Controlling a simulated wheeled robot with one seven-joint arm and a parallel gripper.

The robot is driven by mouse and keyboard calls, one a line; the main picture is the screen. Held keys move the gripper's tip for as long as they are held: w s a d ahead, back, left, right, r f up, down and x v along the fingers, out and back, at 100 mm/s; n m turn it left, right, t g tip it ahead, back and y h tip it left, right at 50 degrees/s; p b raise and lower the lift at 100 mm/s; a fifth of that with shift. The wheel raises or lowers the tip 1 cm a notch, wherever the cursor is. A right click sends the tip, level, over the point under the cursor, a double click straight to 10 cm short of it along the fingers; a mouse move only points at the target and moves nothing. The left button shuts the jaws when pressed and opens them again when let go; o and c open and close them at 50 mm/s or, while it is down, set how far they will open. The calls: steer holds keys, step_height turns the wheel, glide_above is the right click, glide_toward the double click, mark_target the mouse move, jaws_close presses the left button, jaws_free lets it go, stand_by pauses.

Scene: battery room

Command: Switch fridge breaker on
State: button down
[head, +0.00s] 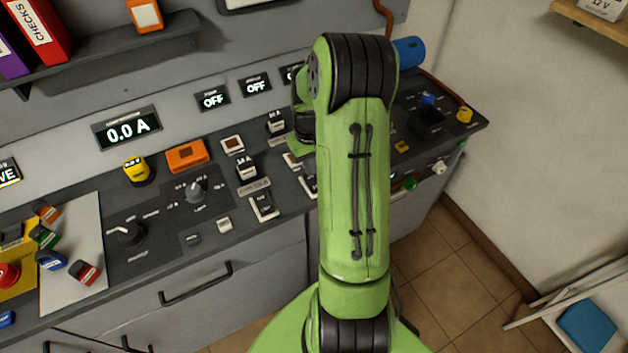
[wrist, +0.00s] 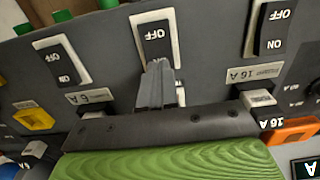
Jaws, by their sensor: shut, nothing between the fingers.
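In the wrist view, which is upside down, my gripper (wrist: 157,68) is shut and empty. Its fingertips are at the middle rocker breaker (wrist: 154,24), over its ON half; its OFF marking shows. I cannot tell whether the tips touch it. No fridge label is readable. In the head view, one rocker breaker (head: 263,206) shows on the panel; my arm hides my fingers and most of the others.
Small displays read OFF, one at left (head: 212,98) and one beside it (head: 257,86). A larger display (head: 127,128) reads 0.0 A. An orange block (head: 187,155), a yellow plug (head: 137,170) and a rotary knob (head: 196,190) stand on the panel.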

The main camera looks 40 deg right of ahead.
steer(key=shift+f+b, duration=0.5)
steer(key=shift+f, duration=0.25)
step_height(320, 180, up, 7)
steer(key=p, duration=0.5)
steer(key=shift+r+p, duration=0.15)
steer(key=shift+p, duration=0.25)
stand_by(0.4)
